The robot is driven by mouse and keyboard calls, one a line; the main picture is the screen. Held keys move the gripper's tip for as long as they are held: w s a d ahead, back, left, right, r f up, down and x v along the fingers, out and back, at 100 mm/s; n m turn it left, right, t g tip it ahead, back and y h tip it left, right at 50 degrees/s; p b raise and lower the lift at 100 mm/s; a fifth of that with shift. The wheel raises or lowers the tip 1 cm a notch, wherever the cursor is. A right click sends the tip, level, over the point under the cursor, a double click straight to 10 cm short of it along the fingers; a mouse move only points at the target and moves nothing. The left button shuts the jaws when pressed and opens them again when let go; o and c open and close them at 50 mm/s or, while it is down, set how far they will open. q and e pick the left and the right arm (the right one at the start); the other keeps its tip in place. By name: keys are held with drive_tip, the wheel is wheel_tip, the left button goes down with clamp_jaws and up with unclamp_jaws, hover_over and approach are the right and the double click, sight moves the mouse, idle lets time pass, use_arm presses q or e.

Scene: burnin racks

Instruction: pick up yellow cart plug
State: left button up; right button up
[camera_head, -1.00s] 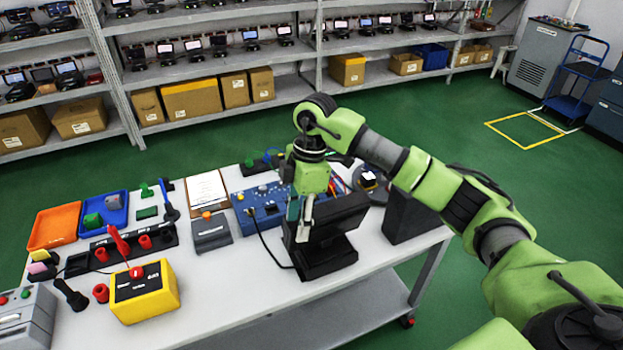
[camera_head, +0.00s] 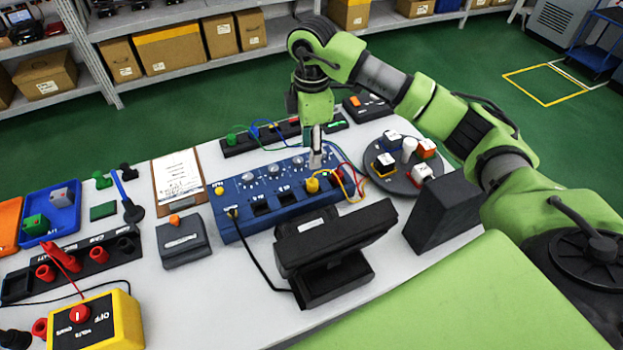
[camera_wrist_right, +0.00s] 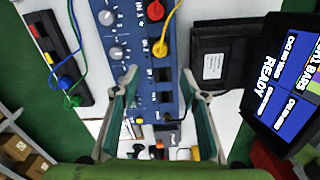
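The yellow plug (camera_head: 312,184) sits in the right part of the blue panel (camera_head: 222,218), with a yellow-orange wire running from it. In the right wrist view the yellow plug (camera_wrist_right: 160,48) lies ahead of the gap between the fingers, beside a red plug (camera_wrist_right: 155,12). My right gripper (camera_head: 316,160) points down over the blue panel, just behind the yellow plug in the head view. In the wrist view its two fingers (camera_wrist_right: 160,78) are spread wide with nothing between them. Whether a finger touches the panel cannot be told. My left gripper is out of view.
A black monitor (camera_head: 335,240) stands close in front of the panel. A round dark tray (camera_head: 376,158) with several small blocks and a black box (camera_head: 443,210) are to the right. A grey box (camera_head: 184,240) and clipboard (camera_head: 178,178) are to the left.

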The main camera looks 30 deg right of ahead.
drive_tip(key=p, duration=0.1)
hover_over(312, 179)
drive_tip(key=f, duration=0.5)
drive_tip(key=shift+s, duration=0.35)
drive_tip(key=f, duration=0.1)
drive_tip(key=f+p, duration=0.1)
drive_tip(key=f, duration=0.1)
drive_tip(key=shift+w+a, duration=0.1)
drive_tip(key=shift+w, duration=0.1)
wheel_tip(312, 179, down, 4)
drive_tip(key=shift+r+p, duration=0.2)
drive_tip(key=shift+p, duration=0.8)
drive_tip(key=shift+w+f, duration=0.1)
drive_tip(key=shift+f, duration=0.3)
clamp_jaws()
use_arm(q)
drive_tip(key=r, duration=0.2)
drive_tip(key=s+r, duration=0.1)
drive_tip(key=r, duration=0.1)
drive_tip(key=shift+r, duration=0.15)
